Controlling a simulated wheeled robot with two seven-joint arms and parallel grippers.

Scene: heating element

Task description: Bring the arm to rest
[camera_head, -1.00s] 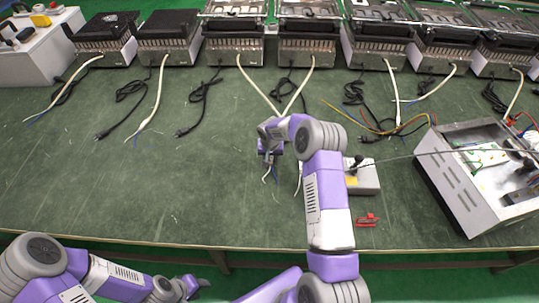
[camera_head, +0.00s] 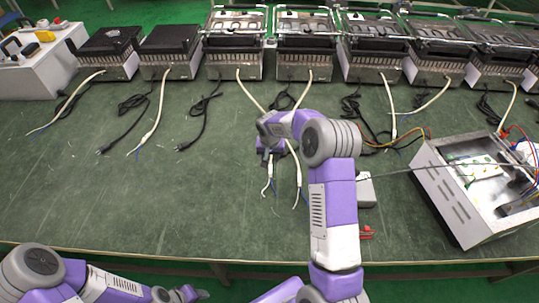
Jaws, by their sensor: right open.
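My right arm reaches up over the green table (camera_head: 130,205) from the bottom edge. My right gripper (camera_head: 268,158) is open near the middle of the table, above the ends of white cables (camera_head: 295,160) that run from the heating units behind. The wrist hides part of these cables, and I see no cable held. My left arm lies low at the bottom left, in front of the table's edge. My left gripper (camera_head: 190,293) is at the bottom of the view, small and partly cut off, so its jaws cannot be made out.
A row of heating units (camera_head: 235,62) with white and black cables lines the back. An open metal box (camera_head: 440,190) with wiring stands at the right. A small grey box (camera_head: 366,190) and a red piece (camera_head: 366,233) lie right of my arm.

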